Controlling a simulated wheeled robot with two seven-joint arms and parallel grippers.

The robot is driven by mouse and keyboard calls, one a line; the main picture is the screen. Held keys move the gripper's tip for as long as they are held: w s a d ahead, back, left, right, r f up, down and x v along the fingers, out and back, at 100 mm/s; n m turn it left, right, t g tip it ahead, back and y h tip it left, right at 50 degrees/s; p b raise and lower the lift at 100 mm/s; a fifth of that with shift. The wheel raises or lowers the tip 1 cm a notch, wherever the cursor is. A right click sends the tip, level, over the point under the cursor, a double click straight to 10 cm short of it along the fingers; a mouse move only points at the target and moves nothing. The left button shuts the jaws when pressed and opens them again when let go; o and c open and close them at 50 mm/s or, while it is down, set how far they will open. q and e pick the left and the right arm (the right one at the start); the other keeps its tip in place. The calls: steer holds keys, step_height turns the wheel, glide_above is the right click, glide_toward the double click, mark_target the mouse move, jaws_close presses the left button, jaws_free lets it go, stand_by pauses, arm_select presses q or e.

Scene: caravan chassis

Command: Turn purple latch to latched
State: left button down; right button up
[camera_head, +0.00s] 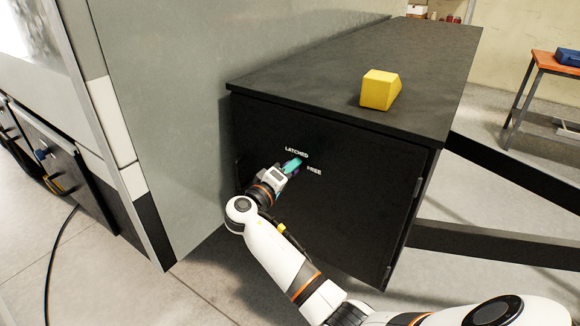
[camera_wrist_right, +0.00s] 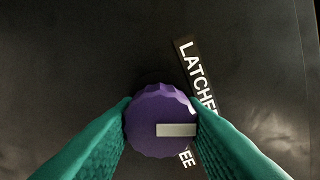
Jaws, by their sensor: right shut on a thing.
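The purple latch (camera_wrist_right: 160,112) is a round, scalloped knob with a pale bar mark on its face, set on the dark cabinet door (camera_head: 345,200). In the right wrist view the bar points right, toward the lower part of the labels. My right gripper (camera_wrist_right: 161,125) has its two green fingers on both sides of the knob, shut on it. In the head view my right gripper (camera_head: 292,167) is at the door and mostly hides the knob. The label LATCHED (camera_head: 297,152) is above the gripper and FREE (camera_head: 314,170) is to its right. My left gripper is not in view.
A yellow block (camera_head: 379,90) sits on the dark cabinet top (camera_head: 330,70). A grey panel (camera_head: 190,120) stands close on the left. An orange-topped table (camera_head: 556,64) with a blue case (camera_head: 568,57) is at the far right. Black chassis beams (camera_head: 500,245) run right of the cabinet.

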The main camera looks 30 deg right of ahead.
steer(key=n+p, duration=0.2)
steer(key=n, duration=0.2)
steer(key=shift+n+p, duration=0.3)
steer(key=shift+n, duration=0.1)
stand_by(0.4)
steer(key=o, duration=1)
steer(key=b+v, duration=0.3)
steer(key=v, duration=0.9)
